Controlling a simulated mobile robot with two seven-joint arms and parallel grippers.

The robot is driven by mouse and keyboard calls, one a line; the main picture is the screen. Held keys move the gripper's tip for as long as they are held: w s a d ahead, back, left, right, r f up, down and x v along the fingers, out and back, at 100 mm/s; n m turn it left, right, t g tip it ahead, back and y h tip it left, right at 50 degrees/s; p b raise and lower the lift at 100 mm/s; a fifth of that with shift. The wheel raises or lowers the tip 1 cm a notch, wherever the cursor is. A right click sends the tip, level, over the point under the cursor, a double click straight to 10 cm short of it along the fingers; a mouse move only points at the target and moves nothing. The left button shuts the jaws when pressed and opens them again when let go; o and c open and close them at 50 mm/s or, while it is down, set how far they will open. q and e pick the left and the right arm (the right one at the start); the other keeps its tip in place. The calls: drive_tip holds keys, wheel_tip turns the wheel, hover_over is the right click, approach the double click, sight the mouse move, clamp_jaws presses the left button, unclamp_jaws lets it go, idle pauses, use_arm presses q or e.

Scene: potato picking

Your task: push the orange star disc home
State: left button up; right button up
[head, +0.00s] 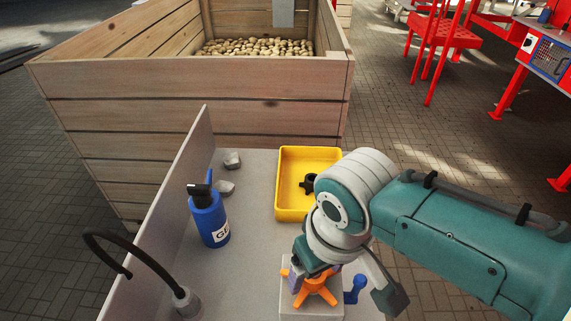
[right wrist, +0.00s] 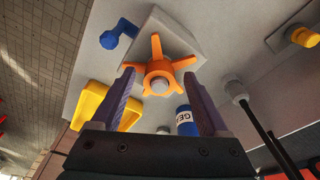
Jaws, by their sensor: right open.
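The orange star disc (head: 316,291) is at a pale grey block (head: 312,312) at the front of the table. In the right wrist view the star disc (right wrist: 160,70) shows its arms spread in front of the block (right wrist: 165,32), with a round grey end at its centre. How deep it sits cannot be told. My right gripper (head: 308,272) is right at the star disc; its purple fingers (right wrist: 159,78) stand open, one either side of the disc's lower part, with no clear grip. In the head view the gripper hides part of the disc. My left gripper is not in view.
A yellow tray (head: 279,190) with a black knob (head: 309,184) stands behind the gripper. A blue bottle (head: 209,221), a black gooseneck (head: 110,238) and two grey lumps (head: 228,187) are to the left. A blue piece (head: 354,289) lies right of the block. A wooden potato crate (head: 200,112) stands beyond.

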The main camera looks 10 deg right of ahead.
sight(320, 290)
wheel_tip(320, 290, up, 10)
drive_tip(key=s+p, duration=0.1)
drive_tip(key=p, duration=0.1)
drive_tip(key=shift+s+d+p, duration=0.2)
drive_tip(key=shift+p, duration=0.15)
